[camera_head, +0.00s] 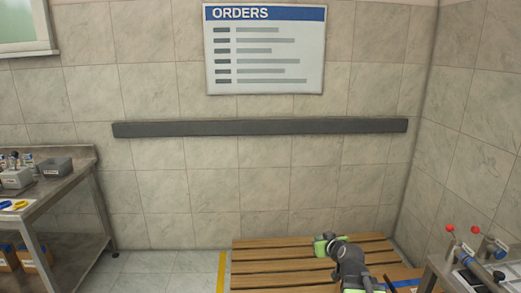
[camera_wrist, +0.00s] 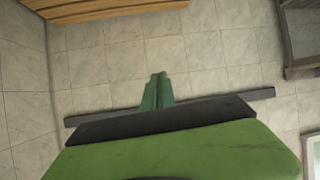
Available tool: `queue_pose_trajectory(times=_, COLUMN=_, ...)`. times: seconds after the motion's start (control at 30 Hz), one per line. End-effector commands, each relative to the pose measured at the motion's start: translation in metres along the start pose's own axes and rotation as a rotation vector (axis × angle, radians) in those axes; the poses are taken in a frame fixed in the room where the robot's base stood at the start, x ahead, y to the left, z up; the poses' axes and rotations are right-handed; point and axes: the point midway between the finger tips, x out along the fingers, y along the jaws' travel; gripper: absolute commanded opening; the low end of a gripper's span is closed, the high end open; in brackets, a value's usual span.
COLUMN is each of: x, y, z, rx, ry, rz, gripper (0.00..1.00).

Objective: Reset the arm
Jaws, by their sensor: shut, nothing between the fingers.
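My arm shows at the bottom of the head view, above a slatted wooden platform. My gripper (camera_head: 322,245) is the green end of that arm, pointing up and to the left. In the wrist view my gripper (camera_wrist: 158,80) shows as two green fingers closed together, with nothing between them. Behind the fingers are tiled wall and a dark rail, apart from them.
A steel table (camera_head: 62,190) with small bins stands at the left. A bench (camera_head: 470,272) with red-knobbed levers (camera_head: 450,229) stands at the lower right, close to my arm. The wooden platform (camera_head: 260,262) lies by the wall. A dark rail (camera_head: 260,128) and orders board (camera_head: 265,60) hang on the wall.

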Motion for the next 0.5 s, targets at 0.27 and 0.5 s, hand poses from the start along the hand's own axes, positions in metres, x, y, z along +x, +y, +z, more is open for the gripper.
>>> queue_pose_trajectory(times=0.27, x=-0.034, y=-0.116, z=0.124, rx=-0.018, ry=-0.613, rz=-0.151, gripper=0.0)
queue_pose_trajectory(times=0.5, x=-0.115, y=-0.097, z=0.198, rx=0.18, ry=-1.077, rz=0.042, gripper=0.0)
